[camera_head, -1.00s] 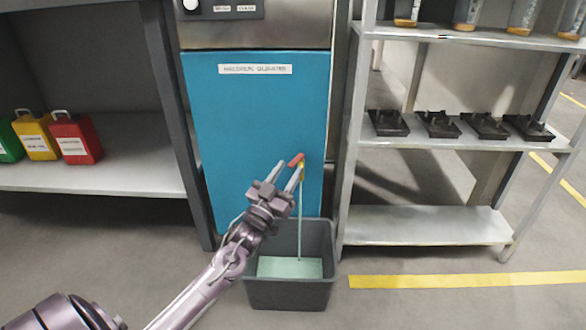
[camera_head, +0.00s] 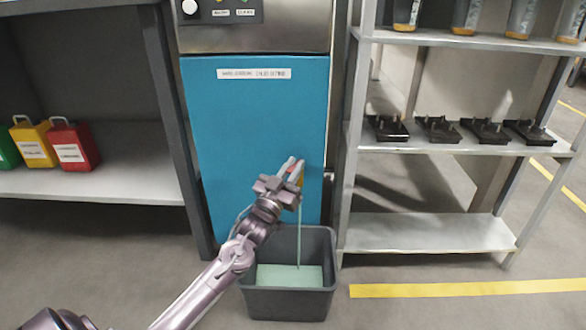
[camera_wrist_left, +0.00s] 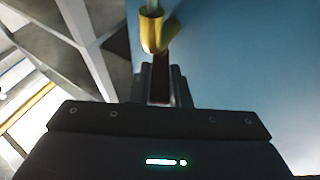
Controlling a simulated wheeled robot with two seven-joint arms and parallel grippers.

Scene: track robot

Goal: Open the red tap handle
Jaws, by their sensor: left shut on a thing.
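The red tap handle (camera_wrist_left: 160,78) shows in the left wrist view as a dark red bar between the fingers, beside the brass tap (camera_wrist_left: 156,34). In the head view the handle is mostly hidden by the fingers, low on the blue cabinet (camera_head: 255,115). My left gripper (camera_head: 294,169) is shut on the handle, and it also shows in the left wrist view (camera_wrist_left: 160,84). A thin pale green stream (camera_head: 299,225) runs from the tap into the grey bin (camera_head: 287,303), which holds pale green liquid (camera_head: 290,275). My right gripper is not in view.
A metal shelf unit (camera_head: 430,232) with black parts (camera_head: 437,128) stands close on the right. On the left, a grey shelf (camera_head: 110,183) carries red (camera_head: 74,147), yellow (camera_head: 36,145) and green cans. Floor in front is open, with a yellow stripe (camera_head: 460,288).

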